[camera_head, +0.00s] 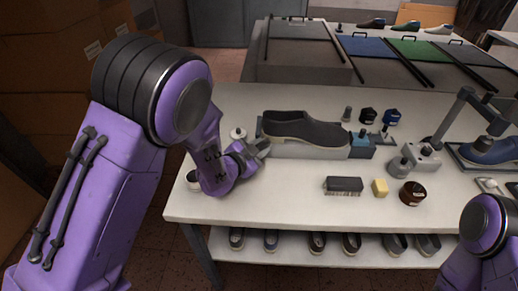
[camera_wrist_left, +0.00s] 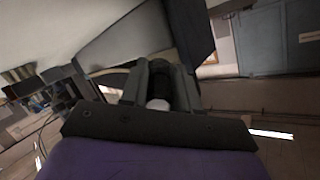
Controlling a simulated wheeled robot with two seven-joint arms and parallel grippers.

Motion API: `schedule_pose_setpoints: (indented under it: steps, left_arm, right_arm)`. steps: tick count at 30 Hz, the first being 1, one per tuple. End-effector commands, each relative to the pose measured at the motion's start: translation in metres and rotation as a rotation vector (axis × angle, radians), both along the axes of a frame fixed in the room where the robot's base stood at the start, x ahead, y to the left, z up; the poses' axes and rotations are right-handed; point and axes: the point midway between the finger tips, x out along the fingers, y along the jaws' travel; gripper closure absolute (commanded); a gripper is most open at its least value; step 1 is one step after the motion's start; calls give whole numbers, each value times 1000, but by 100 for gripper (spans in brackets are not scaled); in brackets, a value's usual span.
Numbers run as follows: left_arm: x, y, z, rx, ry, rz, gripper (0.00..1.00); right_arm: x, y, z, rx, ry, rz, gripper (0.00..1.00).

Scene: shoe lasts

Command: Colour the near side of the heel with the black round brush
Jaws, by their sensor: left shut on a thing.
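A dark grey shoe (camera_head: 305,130) with a light sole sits on a grey-blue stand (camera_head: 361,146) on the white table, its heel end to the left. My left gripper (camera_head: 259,148) is at the heel end, very close to it; I cannot tell whether it touches. In the left wrist view the fingers (camera_wrist_left: 161,82) are shut on a dark, rounded thing, taken as the black round brush, mostly hidden between them. A pale round end shows there. The near side of the heel is partly covered by the gripper. My right gripper is out of view; only its arm shows at lower right.
A bristle brush (camera_head: 344,185), a yellow block (camera_head: 380,187) and a brown jar (camera_head: 412,193) lie in front of the shoe. Small dark and blue bottles (camera_head: 392,117) stand behind. A lamp stand (camera_head: 420,157) is at right.

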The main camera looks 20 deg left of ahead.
Motion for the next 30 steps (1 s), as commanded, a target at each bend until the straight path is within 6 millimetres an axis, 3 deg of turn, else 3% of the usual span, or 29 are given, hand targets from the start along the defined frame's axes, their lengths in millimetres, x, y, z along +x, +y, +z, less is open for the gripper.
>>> schedule_pose_setpoints:
  steps: [12, 30]
  left_arm:
    - [7, 1, 0, 0, 1, -1, 100]
    - [18, -44, 0, 1, 0, -3, 100]
  right_arm:
    - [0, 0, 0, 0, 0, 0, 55]
    - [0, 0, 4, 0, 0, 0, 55]
